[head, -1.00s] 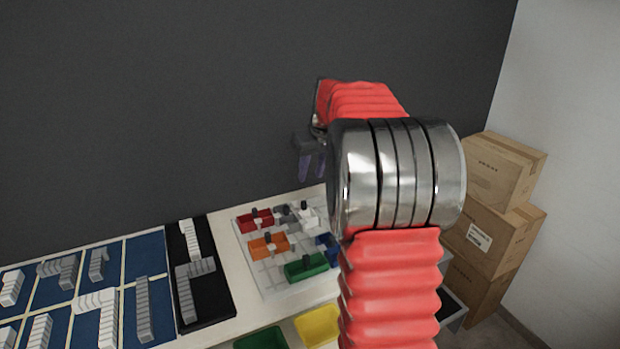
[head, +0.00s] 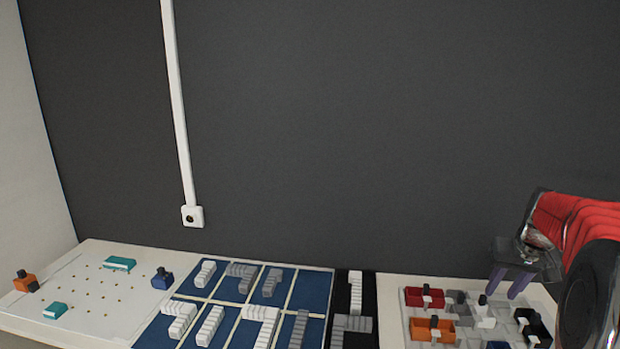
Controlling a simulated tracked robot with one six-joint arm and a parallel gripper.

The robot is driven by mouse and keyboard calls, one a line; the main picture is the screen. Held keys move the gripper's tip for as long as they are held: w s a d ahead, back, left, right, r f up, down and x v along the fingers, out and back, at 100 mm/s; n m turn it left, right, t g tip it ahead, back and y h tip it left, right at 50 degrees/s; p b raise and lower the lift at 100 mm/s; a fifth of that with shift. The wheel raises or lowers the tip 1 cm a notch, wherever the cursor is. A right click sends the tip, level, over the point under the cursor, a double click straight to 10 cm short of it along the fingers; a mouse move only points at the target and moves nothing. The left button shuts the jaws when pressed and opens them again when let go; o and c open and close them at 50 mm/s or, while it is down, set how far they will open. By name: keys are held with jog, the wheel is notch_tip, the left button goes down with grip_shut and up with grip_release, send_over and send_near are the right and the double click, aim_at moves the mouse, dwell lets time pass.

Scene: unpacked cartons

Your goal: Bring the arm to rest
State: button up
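My gripper (head: 507,283) is at the right in the head view, with two purple fingers pointing down. The fingers are apart and nothing shows between them. It hangs above the back of the grey-white tiled board (head: 470,334), clear of the red block (head: 424,297) and the orange block (head: 433,329). The red-sleeved arm runs off the right edge of the picture.
A blue gridded board (head: 312,291) with grey and white stepped pieces lies mid-table, beside a black strip (head: 342,298). A white dotted board (head: 85,312) lies at the left. A dark wall (head: 380,130) stands behind, with a white socket (head: 192,216).

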jog(key=s+a+r+n+t, duration=0.1)
jog(key=s+a+n, duration=0.1)
jog(key=s+a, duration=1)
jog(key=s+a+n+t, duration=0.1)
jog(key=s+a+n, duration=0.1)
jog(key=s+a, duration=1.1)
jog(key=a, duration=0.7)
jog(key=shift+a+r+y, duration=0.2)
jog(key=shift+r+y, duration=0.2)
